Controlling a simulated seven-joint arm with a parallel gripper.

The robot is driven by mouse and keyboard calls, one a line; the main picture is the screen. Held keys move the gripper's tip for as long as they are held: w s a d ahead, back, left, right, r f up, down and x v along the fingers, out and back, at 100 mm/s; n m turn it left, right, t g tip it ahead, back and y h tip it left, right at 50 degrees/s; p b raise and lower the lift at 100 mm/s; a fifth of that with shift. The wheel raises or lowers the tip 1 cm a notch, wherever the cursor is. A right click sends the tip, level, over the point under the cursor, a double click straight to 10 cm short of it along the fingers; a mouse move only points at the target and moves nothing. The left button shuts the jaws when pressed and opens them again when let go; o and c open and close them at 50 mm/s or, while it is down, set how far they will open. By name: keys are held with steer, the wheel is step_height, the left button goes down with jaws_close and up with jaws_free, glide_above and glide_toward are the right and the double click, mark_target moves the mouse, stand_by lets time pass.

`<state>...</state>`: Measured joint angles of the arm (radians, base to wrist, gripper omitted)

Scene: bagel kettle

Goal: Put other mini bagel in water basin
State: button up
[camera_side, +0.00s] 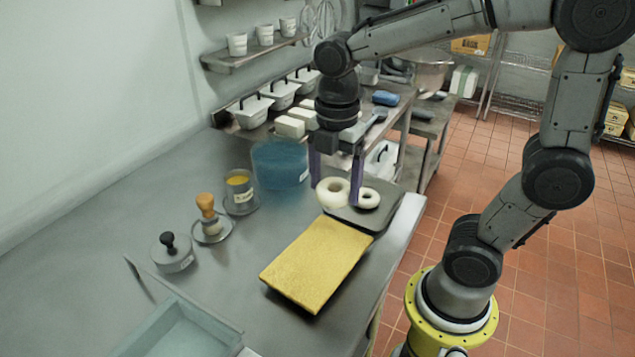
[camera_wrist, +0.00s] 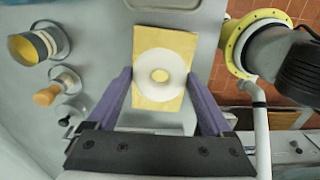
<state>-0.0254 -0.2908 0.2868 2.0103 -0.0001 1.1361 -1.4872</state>
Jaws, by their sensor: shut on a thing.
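My gripper (camera_side: 335,190) has its two purple fingers pointing down over the far end of the table. It is shut on a pale mini bagel (camera_side: 332,197), which lies between the fingertips. The wrist view shows this bagel (camera_wrist: 160,91) as a white ring between both fingers (camera_wrist: 160,85). A second, smaller-looking pale bagel (camera_side: 368,205) is just right of the right finger, over the dark tray (camera_side: 372,219). I cannot tell how high the held bagel is.
A yellow board (camera_side: 316,263) lies in front of the tray. A yellow-filled cup (camera_side: 239,188), a wooden-handled brush (camera_side: 207,208) and a lidded grey pot (camera_side: 172,254) stand along the left. A sink (camera_side: 182,335) is at the front. White-lidded bins (camera_side: 250,111) line the back.

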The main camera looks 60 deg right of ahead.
steer(key=w+d+r, duration=0.3)
steer(key=w+d, duration=0.2)
steer(key=w, duration=0.5)
steer(key=w+d+r, duration=0.4)
steer(key=w, duration=0.6)
steer(key=w+d+f, duration=0.3)
steer(key=d+f, duration=0.2)
steer(key=d, duration=0.1)
steer(key=shift+f, duration=4.95)
steer(key=o, duration=1.1)
